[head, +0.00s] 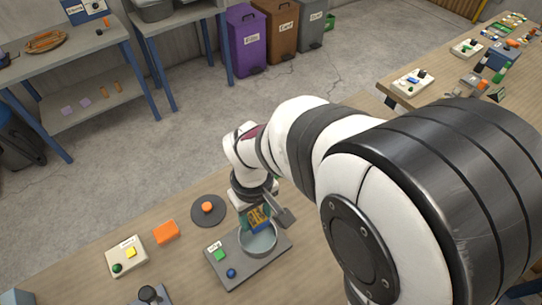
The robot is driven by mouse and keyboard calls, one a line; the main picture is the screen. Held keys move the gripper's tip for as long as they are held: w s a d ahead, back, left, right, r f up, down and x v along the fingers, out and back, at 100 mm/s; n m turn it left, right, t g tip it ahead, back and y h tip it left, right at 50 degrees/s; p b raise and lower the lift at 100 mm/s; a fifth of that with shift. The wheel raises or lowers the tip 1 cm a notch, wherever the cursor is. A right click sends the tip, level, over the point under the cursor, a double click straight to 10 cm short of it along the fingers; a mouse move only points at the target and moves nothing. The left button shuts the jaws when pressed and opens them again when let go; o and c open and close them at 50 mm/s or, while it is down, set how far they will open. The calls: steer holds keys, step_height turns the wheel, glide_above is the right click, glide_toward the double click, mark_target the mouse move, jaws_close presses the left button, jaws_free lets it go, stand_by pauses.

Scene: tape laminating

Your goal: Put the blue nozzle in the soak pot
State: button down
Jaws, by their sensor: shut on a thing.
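My gripper (256,222) points down over the soak pot, a round grey vessel (259,250) on a grey base plate (222,255). It is shut on a small blue thing (258,214), likely the blue nozzle, with orange-yellow patches beside it. The held thing is at the pot's far rim in the picture; I cannot tell whether it is above or inside the opening. The fingers partly hide it.
The base plate carries a green block (217,254) and a blue knob (231,272). Nearby are an orange block (166,232), a dark disc with an orange knob (208,208) and a cream box (127,256). My arm covers the right side.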

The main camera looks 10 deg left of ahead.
mark_target(258, 240)
steer(key=shift+s+f, duration=0.2)
steer(key=shift+s, duration=0.05)
steer(key=shift+f, duration=4.05)
steer(key=shift+f, duration=0.7)
